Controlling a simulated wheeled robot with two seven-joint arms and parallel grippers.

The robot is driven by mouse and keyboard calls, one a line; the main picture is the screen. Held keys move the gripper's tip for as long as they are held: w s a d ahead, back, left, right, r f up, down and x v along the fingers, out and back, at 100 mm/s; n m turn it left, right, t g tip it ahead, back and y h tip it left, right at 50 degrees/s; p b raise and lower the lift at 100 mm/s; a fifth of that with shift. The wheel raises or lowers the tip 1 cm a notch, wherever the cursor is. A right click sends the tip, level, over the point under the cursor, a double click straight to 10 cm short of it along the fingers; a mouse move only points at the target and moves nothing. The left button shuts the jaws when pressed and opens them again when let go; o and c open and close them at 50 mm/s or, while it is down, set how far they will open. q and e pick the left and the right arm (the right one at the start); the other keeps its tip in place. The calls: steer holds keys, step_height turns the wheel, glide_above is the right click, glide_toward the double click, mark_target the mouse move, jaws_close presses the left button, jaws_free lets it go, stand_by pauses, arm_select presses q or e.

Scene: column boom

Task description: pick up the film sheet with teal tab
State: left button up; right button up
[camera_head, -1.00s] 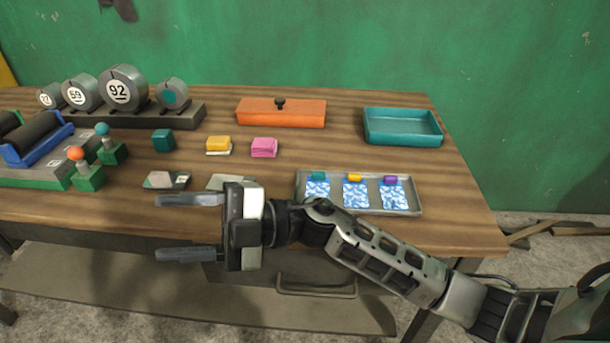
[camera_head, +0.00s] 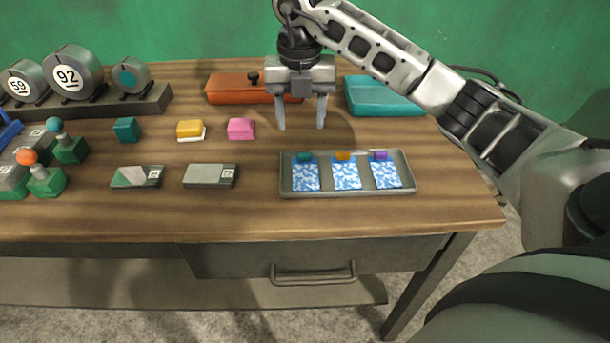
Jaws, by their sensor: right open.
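The film sheet with the teal tab (camera_head: 305,177) lies in a grey metal tray (camera_head: 348,193) on the table. It is a blue and white patterned sheet with its teal tab at the far edge. It is the leftmost of three sheets. Beside it lie one with an orange tab (camera_head: 346,176) and one with a purple tab (camera_head: 385,175). My right gripper (camera_head: 301,128) points down with its two fingers apart and nothing between them. It appears above and a little behind the teal-tabbed sheet, clear of it. My left gripper is not in view.
An orange-red box with a black knob (camera_head: 230,88) and a teal tray (camera_head: 385,97) stand at the back, partly behind my right arm. A pink block (camera_head: 241,128), yellow block (camera_head: 190,130) and teal block (camera_head: 126,130) stand left. The table front (camera_head: 300,218) is bare.

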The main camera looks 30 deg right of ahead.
mark_target(305, 154)
step_height(305, 154, down, 4)
steer(key=shift+r, duration=0.1)
steer(key=f, duration=0.3)
steer(key=d+f+p, duration=0.1)
steer(key=f, duration=0.1)
steer(key=shift+c, duration=0.3)
steer(key=c, duration=0.5)
